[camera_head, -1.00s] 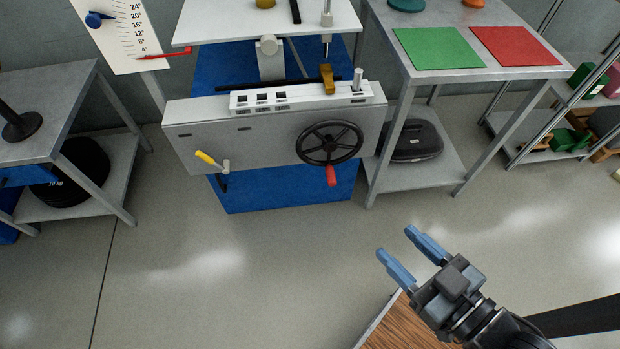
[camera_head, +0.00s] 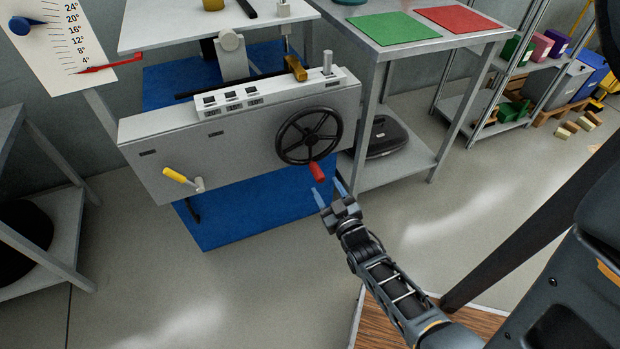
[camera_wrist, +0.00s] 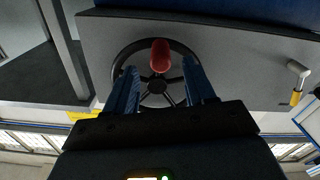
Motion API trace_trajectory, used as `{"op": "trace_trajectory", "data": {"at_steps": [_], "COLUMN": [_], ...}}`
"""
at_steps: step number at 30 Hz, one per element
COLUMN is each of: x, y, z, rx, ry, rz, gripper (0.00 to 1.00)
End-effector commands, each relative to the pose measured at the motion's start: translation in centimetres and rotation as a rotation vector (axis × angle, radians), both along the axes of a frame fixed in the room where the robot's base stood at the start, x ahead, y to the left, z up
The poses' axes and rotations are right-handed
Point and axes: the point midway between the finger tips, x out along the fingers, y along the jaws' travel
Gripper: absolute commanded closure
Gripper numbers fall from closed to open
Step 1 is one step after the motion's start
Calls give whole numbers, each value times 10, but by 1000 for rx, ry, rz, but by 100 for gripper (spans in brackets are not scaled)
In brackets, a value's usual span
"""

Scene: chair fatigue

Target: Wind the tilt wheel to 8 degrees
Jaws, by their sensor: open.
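The black spoked tilt wheel (camera_head: 309,136) is on the front of the grey machine panel, with a red handle (camera_head: 317,172) at its lower rim. My gripper (camera_head: 330,190) is open, just below and in front of the red handle, apart from it. In the wrist view the wheel (camera_wrist: 157,86) and its red handle (camera_wrist: 160,52) show beyond and between my two blue fingers (camera_wrist: 162,88). The angle scale (camera_head: 58,45) stands at the upper left, marked from 4 to 24 degrees. Its red pointer (camera_head: 97,67) lies near the bottom of the scale, at or below the 4 mark.
A yellow-handled crank (camera_head: 178,176) is on the panel's left. A brass-coloured clamp (camera_head: 295,68) sits by the panel's top edge. A grey side table (camera_head: 455,41) with green and red mats stands to the right. Open floor lies in front.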

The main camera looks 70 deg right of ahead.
Motion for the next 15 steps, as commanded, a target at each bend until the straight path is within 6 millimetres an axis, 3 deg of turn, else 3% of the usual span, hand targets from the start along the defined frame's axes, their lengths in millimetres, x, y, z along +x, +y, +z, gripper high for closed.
{"op": "trace_trajectory", "data": {"at_steps": [9,15], "x": [32,43], "y": [-36,-48], "z": [1,0], "rx": [1,0], "ry": [-2,0], "rz": [1,3], "gripper": [46,46]}}
